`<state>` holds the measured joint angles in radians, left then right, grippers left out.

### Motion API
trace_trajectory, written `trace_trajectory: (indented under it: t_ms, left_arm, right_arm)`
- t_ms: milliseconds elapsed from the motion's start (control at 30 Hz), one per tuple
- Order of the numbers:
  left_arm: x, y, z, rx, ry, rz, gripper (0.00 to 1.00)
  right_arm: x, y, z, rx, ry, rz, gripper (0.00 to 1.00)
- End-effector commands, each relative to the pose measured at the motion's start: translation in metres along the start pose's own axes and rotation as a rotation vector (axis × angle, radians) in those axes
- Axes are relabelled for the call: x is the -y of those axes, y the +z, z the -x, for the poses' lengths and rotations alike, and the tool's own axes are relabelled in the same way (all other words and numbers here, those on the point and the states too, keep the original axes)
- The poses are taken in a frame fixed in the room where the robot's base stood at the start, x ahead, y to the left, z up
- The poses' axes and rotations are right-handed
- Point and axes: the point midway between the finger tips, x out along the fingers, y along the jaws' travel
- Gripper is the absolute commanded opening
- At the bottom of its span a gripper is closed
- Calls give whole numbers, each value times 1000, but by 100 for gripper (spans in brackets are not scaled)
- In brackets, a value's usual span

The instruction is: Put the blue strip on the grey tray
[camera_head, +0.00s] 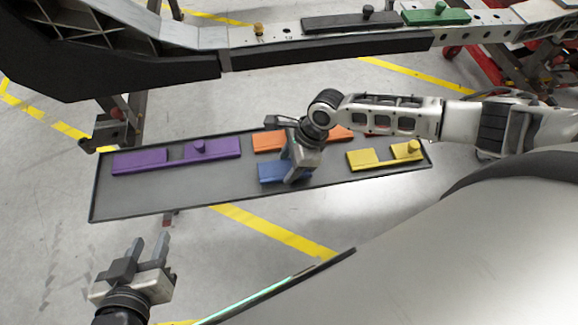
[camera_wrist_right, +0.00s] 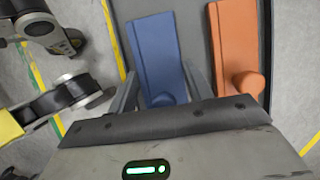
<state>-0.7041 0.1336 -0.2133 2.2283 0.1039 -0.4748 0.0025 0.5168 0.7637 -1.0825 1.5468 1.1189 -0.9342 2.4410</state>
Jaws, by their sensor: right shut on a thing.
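The blue strip (camera_head: 269,172) lies at the grey tray (camera_head: 225,198), near its front edge right of the middle. My right gripper (camera_head: 291,172) comes down over it and is shut on it, hiding its right part. In the right wrist view the blue strip (camera_wrist_right: 157,50) runs between the two fingers of the right gripper (camera_wrist_right: 160,92), its knob end close to the palm. I cannot tell whether the strip touches the tray or is slightly above it. My left gripper (camera_head: 151,250) is open and empty, in front of the tray's left end.
A purple strip (camera_head: 140,161) lies on the tray's left, an orange strip (camera_head: 268,141) behind the blue one, a yellow strip (camera_head: 362,159) on the right. The tray is bare at front left. The chassis beam behind bears a black strip (camera_head: 335,21) and a green strip (camera_head: 425,17).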

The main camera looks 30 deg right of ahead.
Motion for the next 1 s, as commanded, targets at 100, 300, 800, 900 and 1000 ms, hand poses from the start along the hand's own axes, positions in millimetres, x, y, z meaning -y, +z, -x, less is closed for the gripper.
trace_trajectory:
  t_ms: [100, 300, 800, 900, 1000]
  left_arm:
    - [0, 2, -2, -5, 1, -3, 36]
    - [-1, 2, -1, -4, 3, -4, 36]
    - [-1, 3, 0, -2, 5, -4, 36]
    - [-2, 0, 1, -1, 5, -4, 36]
    - [-2, -4, 4, 3, 5, -2, 36]
  right_arm:
    - [1, -5, -12, 1, -2, 0, 26]
    - [0, -5, -12, 1, -2, 0, 26]
    - [0, -6, -12, 1, -1, 0, 59]
    - [0, -5, -3, 1, -1, 0, 59]
    - [0, -5, 14, 1, -2, 0, 59]
